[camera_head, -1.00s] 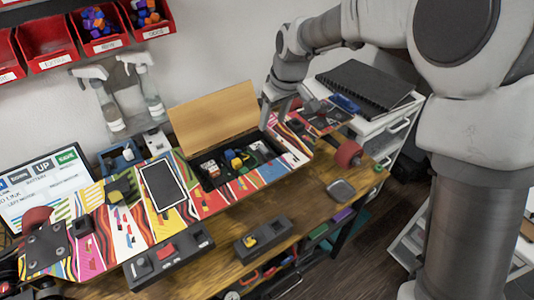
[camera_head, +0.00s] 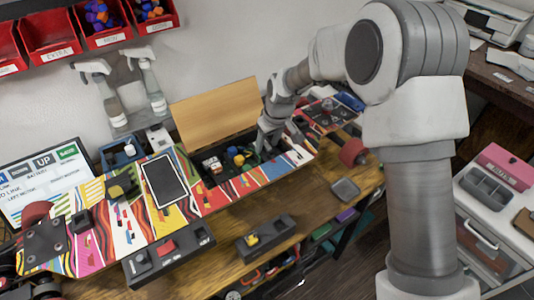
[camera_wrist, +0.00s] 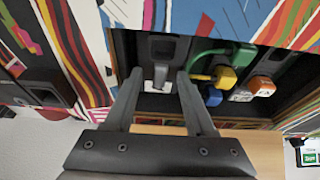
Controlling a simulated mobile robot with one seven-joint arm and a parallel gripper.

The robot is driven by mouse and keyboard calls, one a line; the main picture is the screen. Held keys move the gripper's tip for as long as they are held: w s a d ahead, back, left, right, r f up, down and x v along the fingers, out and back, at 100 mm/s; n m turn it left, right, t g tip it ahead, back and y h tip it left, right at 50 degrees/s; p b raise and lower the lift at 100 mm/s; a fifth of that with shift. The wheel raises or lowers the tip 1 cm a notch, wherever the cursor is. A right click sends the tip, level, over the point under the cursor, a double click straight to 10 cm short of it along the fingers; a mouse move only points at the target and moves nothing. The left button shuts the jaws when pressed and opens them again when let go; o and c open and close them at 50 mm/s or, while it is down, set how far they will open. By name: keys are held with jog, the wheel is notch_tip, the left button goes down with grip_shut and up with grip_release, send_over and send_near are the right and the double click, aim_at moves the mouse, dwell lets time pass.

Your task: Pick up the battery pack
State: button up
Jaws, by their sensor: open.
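The open compartment (camera_head: 203,181) in the colourful skateboard deck holds a dark interior with several small parts. My gripper (camera_head: 262,150) reaches down into its right end. In the wrist view, my gripper (camera_wrist: 159,74) is open, its fingers on either side of a dark grey block (camera_wrist: 163,46) with a pale grey lead and a white end. The block lies between and beyond the fingertips, not held. I cannot tell for certain that this block is the battery pack. Beside it are a yellow connector (camera_wrist: 225,77), a blue connector (camera_wrist: 212,97), a green cable (camera_wrist: 210,52) and an orange-white connector (camera_wrist: 261,86).
A tan lid (camera_head: 215,112) stands raised behind the compartment. A flat dark panel (camera_head: 165,182) lies on the deck to its left. Two spray bottles (camera_head: 104,95) stand behind. Black switch boxes (camera_head: 265,238) and a grey tray (camera_head: 345,190) sit on the wooden bench in front.

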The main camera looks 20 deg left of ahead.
aim_at(267, 146)
grip_shut()
jog(key=shift+r, duration=0.1)
dwell(0.4)
notch_tip(267, 146, up, 10)
jog(key=p, duration=0.1)
dwell(0.4)
